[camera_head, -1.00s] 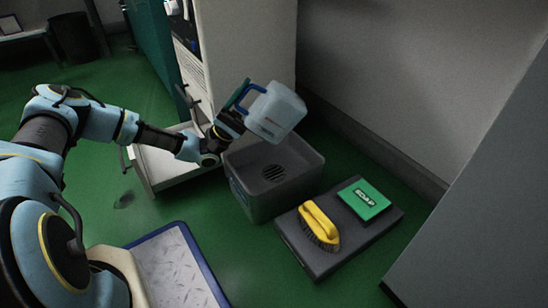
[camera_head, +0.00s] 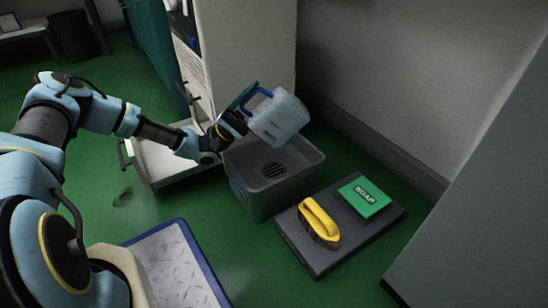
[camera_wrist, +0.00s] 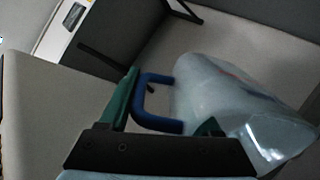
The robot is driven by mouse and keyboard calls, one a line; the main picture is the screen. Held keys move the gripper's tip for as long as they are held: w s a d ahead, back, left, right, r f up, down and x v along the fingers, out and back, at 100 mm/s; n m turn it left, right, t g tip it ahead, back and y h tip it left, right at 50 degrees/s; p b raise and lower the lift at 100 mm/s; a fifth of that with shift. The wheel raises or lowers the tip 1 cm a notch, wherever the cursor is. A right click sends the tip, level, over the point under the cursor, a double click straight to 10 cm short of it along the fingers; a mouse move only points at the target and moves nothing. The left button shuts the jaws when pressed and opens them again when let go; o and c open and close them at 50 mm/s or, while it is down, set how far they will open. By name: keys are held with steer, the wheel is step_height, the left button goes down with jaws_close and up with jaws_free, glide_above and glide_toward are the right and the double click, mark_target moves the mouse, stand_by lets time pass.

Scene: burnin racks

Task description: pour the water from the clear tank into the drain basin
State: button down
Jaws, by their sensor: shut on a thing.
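The clear tank (camera_head: 278,116) is a translucent pale box with a blue handle (camera_head: 250,100). My gripper (camera_head: 246,101) is shut on that handle and holds the tank above the drain basin, tilted. The wrist view shows the blue handle (camera_wrist: 152,105) between my green fingers and the tank body (camera_wrist: 230,105) to the right. The drain basin (camera_head: 247,187) is a grey open box on the floor with a dark round grate (camera_head: 273,170) inside. No stream of water can be made out, and the water level in the tank is unclear.
A pulled-out drawer (camera_head: 165,165) of the pale cabinet (camera_head: 245,50) is left of the basin. A blue-edged tray (camera_head: 185,262) lies in front.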

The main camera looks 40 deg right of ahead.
mark_target(302, 110)
steer(key=d+y, duration=0.1)
steer(key=s+d+f+t+p, duration=0.1)
steer(key=s+d+f+y, duration=0.1)
steer(key=shift+s+d+t+y, duration=0.1)
steer(key=shift+d+t+y, duration=0.1)
steer(key=shift+t+y, duration=0.15)
steer(key=shift+s+d+r+y+p, duration=0.2)
steer(key=shift+s+d+y+p, duration=0.2)
steer(key=shift+p, duration=0.2)
steer(key=s+d+t+y+p, duration=0.1)
steer(key=d, duration=0.1)
steer(key=s+d+f+t+y+p, duration=0.1)
steer(key=d+y, duration=0.1)
steer(key=s+d+t+y+p, duration=0.1)
steer(key=s+d, duration=0.1)
steer(key=shift+f+y+p, duration=0.35)
steer(key=shift+f, duration=0.05)
steer(key=s+d+f+t+y+p, duration=0.4)
steer(key=d+t+y+p, duration=0.1)
steer(key=d+y+p, duration=0.1)
steer(key=s+d+f+t+y+p, duration=0.3)
steer(key=d+y+p, duration=0.3)
steer(key=y, duration=0.2)
steer(key=shift+s+d+f+t+y, duration=0.15)
steer(key=shift+s+f+t+y, duration=0.2)
steer(key=shift+f+t, duration=0.35)
